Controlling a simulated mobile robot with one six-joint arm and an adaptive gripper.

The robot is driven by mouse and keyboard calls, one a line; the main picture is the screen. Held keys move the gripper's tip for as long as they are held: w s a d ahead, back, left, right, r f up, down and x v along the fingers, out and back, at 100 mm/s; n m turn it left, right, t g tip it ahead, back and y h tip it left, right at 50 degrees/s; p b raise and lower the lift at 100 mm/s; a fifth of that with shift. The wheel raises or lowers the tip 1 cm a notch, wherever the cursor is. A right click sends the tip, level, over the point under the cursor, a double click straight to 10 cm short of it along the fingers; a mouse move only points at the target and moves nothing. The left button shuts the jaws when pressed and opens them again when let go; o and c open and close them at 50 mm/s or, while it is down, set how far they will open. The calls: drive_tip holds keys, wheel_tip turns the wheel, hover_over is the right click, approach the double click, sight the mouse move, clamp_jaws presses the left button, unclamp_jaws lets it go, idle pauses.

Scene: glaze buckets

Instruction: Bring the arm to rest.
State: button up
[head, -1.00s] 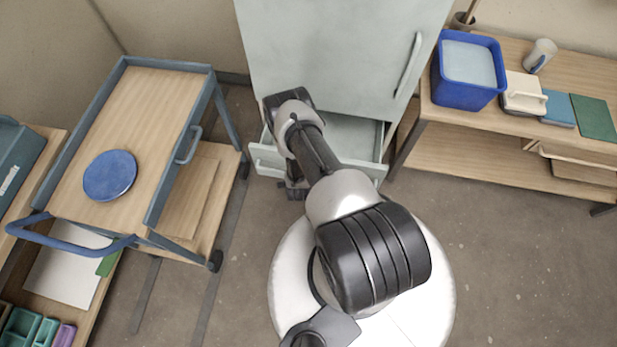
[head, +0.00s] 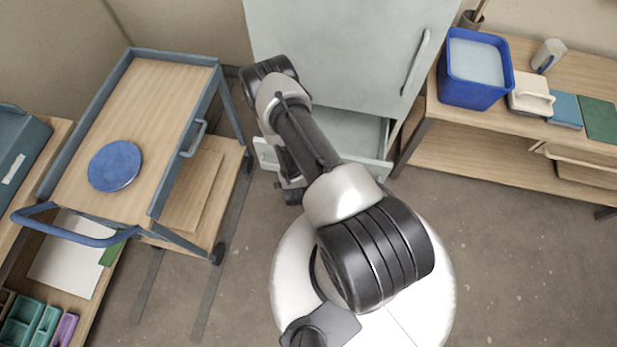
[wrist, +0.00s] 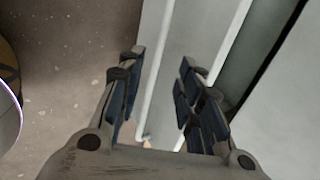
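My gripper (wrist: 160,95) shows in the wrist view with its two dark-padded fingers spread apart and nothing between them. Beyond the fingers are a pale panel and a thin light bar, with the floor to the left. In the head view my arm reaches forward from my base toward the pale green-grey cabinet (head: 345,50), and the gripper itself is mostly hidden below the arm. The cabinet's lower drawer (head: 355,135) stands pulled out, and my arm covers part of it. I cannot tell whether the gripper touches the drawer.
A trolley (head: 150,85) with a blue round lid (head: 115,166) stands at the left. A bench (head: 460,150) at the right bears a blue bucket (head: 470,92), a cream lidded box (head: 530,95) and a cup (head: 548,56). Floor (head: 480,250) is clear at the right.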

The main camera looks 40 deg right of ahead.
drive_tip(key=shift+v, duration=1)
